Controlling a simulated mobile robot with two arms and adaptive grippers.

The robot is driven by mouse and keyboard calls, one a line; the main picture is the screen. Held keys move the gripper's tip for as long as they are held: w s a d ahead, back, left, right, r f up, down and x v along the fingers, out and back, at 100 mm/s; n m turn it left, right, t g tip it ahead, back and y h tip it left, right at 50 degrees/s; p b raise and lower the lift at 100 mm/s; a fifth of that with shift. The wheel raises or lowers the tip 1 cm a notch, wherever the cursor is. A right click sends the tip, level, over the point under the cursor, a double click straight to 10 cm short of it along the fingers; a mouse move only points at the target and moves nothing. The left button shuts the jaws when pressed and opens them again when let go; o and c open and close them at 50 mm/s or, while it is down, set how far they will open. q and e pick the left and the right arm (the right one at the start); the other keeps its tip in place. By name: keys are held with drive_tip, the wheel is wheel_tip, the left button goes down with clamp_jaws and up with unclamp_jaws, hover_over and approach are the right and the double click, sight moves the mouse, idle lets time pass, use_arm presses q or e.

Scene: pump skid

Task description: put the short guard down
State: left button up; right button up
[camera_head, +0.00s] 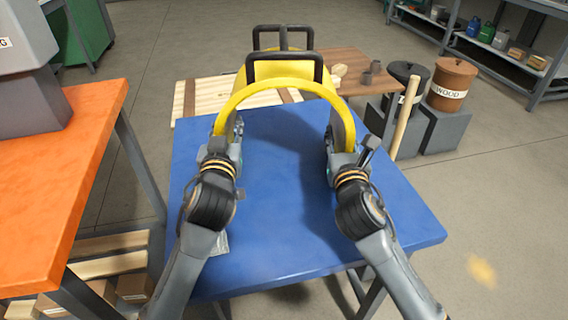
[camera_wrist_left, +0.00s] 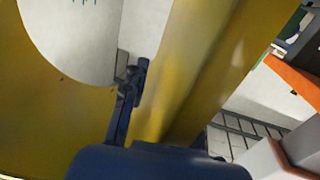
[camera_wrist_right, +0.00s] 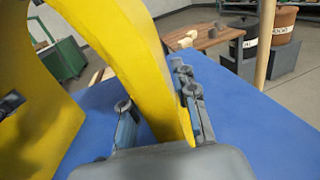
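The short guard (camera_head: 283,82) is a yellow arch with black bar handles on top. It spans the space over the blue table (camera_head: 280,265), between my two grippers. My left gripper (camera_head: 232,140) is at its left end and my right gripper (camera_head: 332,143) at its right end. In the right wrist view the fingers sit on both sides of the guard's yellow edge (camera_wrist_right: 150,70). In the left wrist view the yellow sheet (camera_wrist_left: 185,70) fills much of the picture and one finger shows against it. The guard's lower edges are partly hidden, so contact with the table is unclear.
An orange bench (camera_head: 60,190) stands close on the left. Behind the blue table are a wooden table (camera_head: 345,65), a WOOD bin (camera_head: 452,82), a dark bin (camera_head: 405,80) and an upright wooden post (camera_head: 404,115). The front of the blue top is largely clear.

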use_arm(q)
drive_tip(key=shift+a+f, duration=0.1)
drive_tip(key=shift+f, duration=0.15)
use_arm(e)
drive_tip(key=shift+f, duration=0.15)
use_arm(q)
drive_tip(key=shift+s+f, duration=0.15)
drive_tip(key=shift+s, duration=0.05)
use_arm(e)
drive_tip(key=shift+w+f, duration=0.1)
drive_tip(key=shift+w, duration=0.1)
drive_tip(key=shift+w+a+f, duration=0.25)
drive_tip(key=shift+w+f, duration=0.05)
drive_tip(key=shift+w, duration=0.15)
drive_tip(key=shift+s+r, duration=0.2)
drive_tip(key=shift+r, duration=0.05)
drive_tip(key=shift+s, duration=0.2)
use_arm(q)
drive_tip(key=s, duration=0.7)
drive_tip(key=shift+s+d+r, duration=0.2)
drive_tip(key=shift+s+r, duration=0.1)
drive_tip(key=shift+r, duration=0.05)
use_arm(e)
drive_tip(key=s, duration=1.1)
drive_tip(key=shift+s+d, duration=0.2)
drive_tip(key=shift+s, duration=0.1)
drive_tip(key=shift+f, duration=0.1)
